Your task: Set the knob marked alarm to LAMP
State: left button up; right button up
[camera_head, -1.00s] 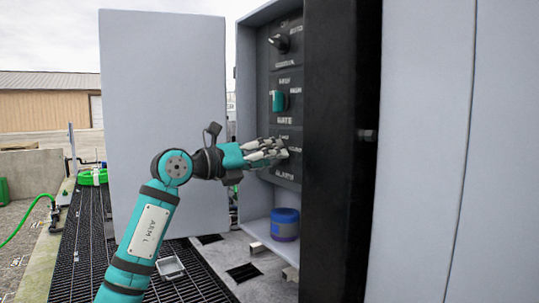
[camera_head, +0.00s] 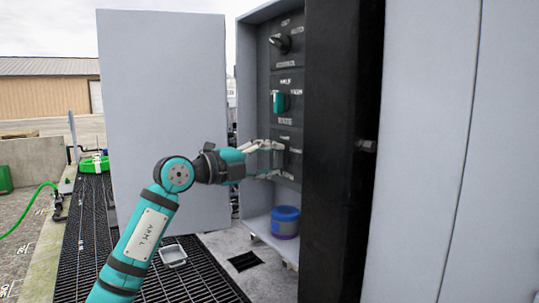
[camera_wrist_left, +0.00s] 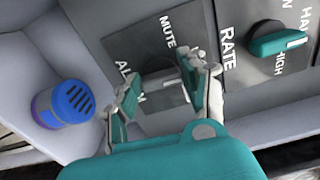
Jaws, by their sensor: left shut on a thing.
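The alarm knob (camera_wrist_left: 160,68) is on the lowest dark plate (camera_head: 289,150) in the open cabinet. In the left wrist view its plate reads MUTE, and the ALARM label is partly covered by a finger. My left gripper (camera_head: 266,160) reaches in from the left at this plate. In the left wrist view my left gripper (camera_wrist_left: 164,84) has its fingers on either side of the knob, shut on it. The fingers hide much of the knob, so its pointing direction is unclear. I cannot read LAMP. My right gripper is not in view.
Above is the RATE plate with a teal knob (camera_head: 280,102), then a plate with a black knob (camera_head: 283,43). A blue cylinder (camera_head: 285,222) stands on the cabinet floor. The open door (camera_head: 160,100) is behind my arm; a black post (camera_head: 340,150) is to the right.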

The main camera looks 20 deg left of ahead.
pick_arm(q)
jog(key=shift+n, duration=0.4)
jog(key=o, duration=1.2)
jog(key=v, duration=1.2)
jog(key=shift+a, duration=0.1)
jog(key=shift+f, duration=0.1)
